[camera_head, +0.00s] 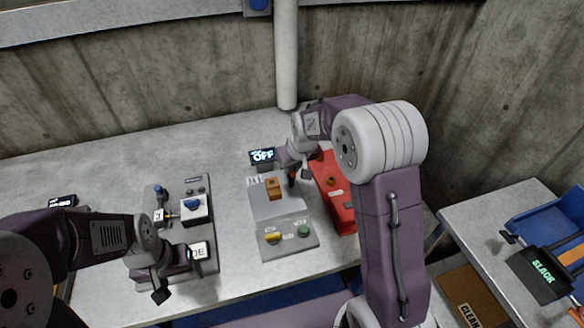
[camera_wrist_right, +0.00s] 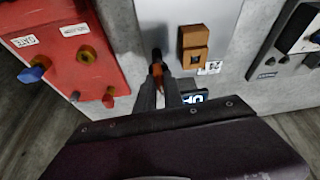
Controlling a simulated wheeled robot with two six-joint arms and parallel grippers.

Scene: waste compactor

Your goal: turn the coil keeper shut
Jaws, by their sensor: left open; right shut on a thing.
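My right gripper (camera_head: 293,176) is over the back right edge of a sloped grey panel (camera_head: 287,207), beside a red box. In the right wrist view its fingertips (camera_wrist_right: 158,76) are shut on a small dark and orange piece (camera_wrist_right: 157,68), probably the coil keeper; the fingers hide most of it. How far the piece is turned cannot be told. An orange-brown block (camera_head: 273,188) stands on the panel beside the gripper and also shows in the right wrist view (camera_wrist_right: 193,47). My left gripper (camera_head: 177,277) is open and empty over the front of the left panel.
The red box (camera_head: 343,205) with knobs stands close to my right gripper. A small display (camera_head: 262,156) reading OFF stands behind the grey panel. The left panel (camera_head: 170,200) carries blue controls. A white pipe (camera_head: 287,60) rises behind the bench. A side table (camera_head: 470,215) holds blue bins.

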